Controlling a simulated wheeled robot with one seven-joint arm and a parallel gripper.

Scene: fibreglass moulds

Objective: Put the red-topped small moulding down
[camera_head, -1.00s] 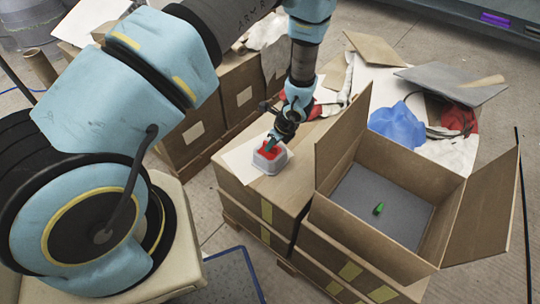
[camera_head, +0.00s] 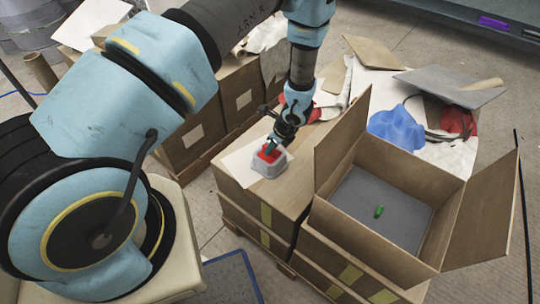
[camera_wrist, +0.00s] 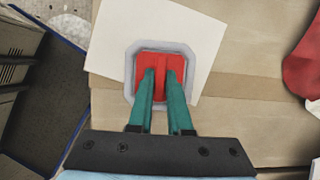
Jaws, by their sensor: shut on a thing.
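The red-topped small moulding (camera_head: 268,162) is a light grey block with a red top. It is at the white sheet (camera_head: 237,163) on top of a closed cardboard box (camera_head: 290,190). I cannot tell whether it rests on the sheet or hangs just above it. My gripper (camera_head: 271,150) points down at it, with the green fingers shut on its red top. In the wrist view the moulding (camera_wrist: 133,68) shows its grey rim around the red top, and my gripper's fingertips (camera_wrist: 162,76) lie over the red part.
To the right stands an open cardboard box (camera_head: 345,236) with a small green object (camera_head: 378,211) on its grey floor; its raised flap is close to my gripper. Behind are a blue crumpled thing (camera_head: 397,127) and a grey board (camera_head: 450,84). A dark blue-edged mat (camera_wrist: 50,100) lies at floor level left.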

